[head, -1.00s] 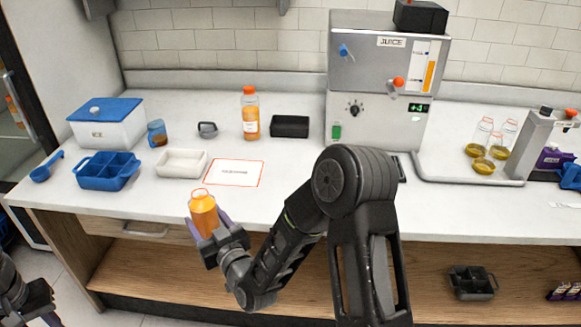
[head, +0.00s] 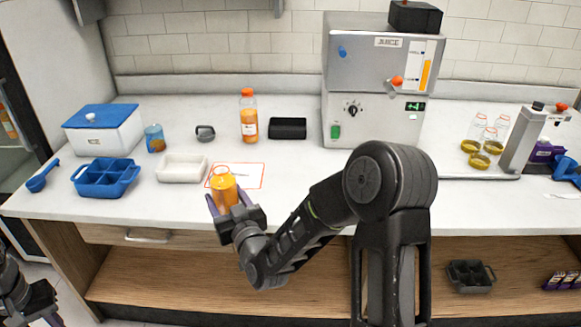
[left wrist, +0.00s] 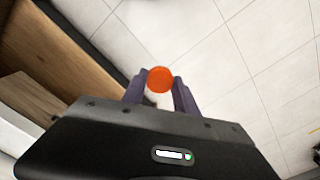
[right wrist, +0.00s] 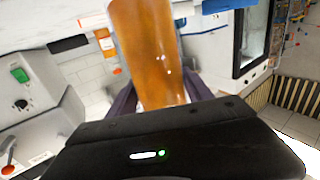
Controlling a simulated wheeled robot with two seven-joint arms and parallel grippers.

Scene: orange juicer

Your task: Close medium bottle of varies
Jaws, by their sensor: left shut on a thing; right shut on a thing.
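The bottle's orange body (right wrist: 148,55) fills the space between the fingers in the right wrist view. Its top is too small to tell whether anything covers it. In the left wrist view an orange round cap (left wrist: 160,79) sits between the fingertips of my left gripper (left wrist: 157,90), which is shut on it. The left gripper is low at the far left of the head view, well apart from the bottle.
On the counter stand a capped juice bottle (head: 249,116), a white tray (head: 182,168), a blue divided tray (head: 106,178), a white box with blue lid (head: 103,130) and the juicer (head: 378,85). A bordered paper (head: 252,175) lies behind the held bottle.

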